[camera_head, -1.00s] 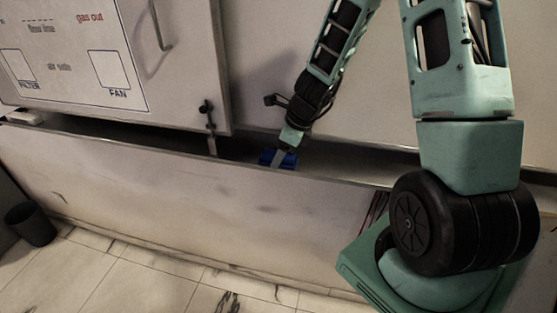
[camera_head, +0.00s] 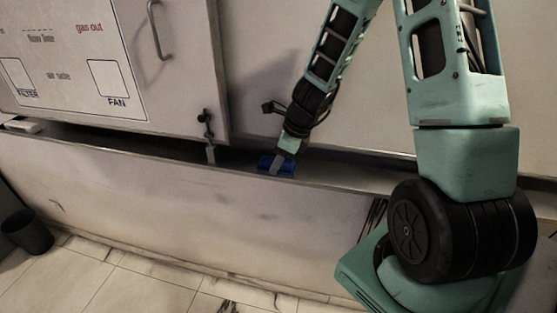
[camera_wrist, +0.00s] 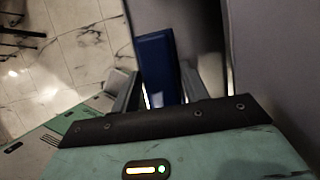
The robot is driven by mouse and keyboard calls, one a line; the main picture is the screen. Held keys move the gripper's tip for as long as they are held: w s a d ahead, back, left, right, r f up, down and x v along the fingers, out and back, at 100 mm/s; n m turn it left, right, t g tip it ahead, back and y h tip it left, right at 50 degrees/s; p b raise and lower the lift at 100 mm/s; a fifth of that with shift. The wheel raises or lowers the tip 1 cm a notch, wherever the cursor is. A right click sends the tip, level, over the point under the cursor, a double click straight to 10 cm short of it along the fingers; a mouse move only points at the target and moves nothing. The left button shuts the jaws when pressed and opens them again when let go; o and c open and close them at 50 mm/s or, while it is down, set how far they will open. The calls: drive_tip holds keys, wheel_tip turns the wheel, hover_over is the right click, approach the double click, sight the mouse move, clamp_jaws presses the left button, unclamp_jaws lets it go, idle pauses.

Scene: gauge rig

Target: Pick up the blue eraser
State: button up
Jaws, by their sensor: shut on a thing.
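In the wrist view the eraser (camera_wrist: 157,68) is a long blue block sticking out between the two grey fingers of my gripper (camera_wrist: 160,88). The fingers are shut on it. I cannot tell whether the eraser still touches the shelf.
A narrow shelf (camera_head: 335,181) runs along the wall. A cabinet (camera_head: 180,50) with a handle and a latch (camera_head: 207,135) stands left of my gripper. A white object (camera_head: 24,126) lies at the shelf's far left. A dark bin (camera_head: 28,231) stands on the floor.

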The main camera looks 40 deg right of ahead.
sight(272, 159)
drive_tip(key=shift+r, duration=0.6)
wheel_tip(272, 159, up, 2)
drive_tip(key=shift+w+r, duration=0.1)
drive_tip(key=shift+r, duration=0.1)
drive_tip(key=s+a+b, duration=1.1)
drive_tip(key=a, duration=0.3)
drive_tip(key=shift+s, duration=0.15)
drive_tip(key=shift+a, duration=0.1)
drive_tip(key=shift+o, duration=0.5)
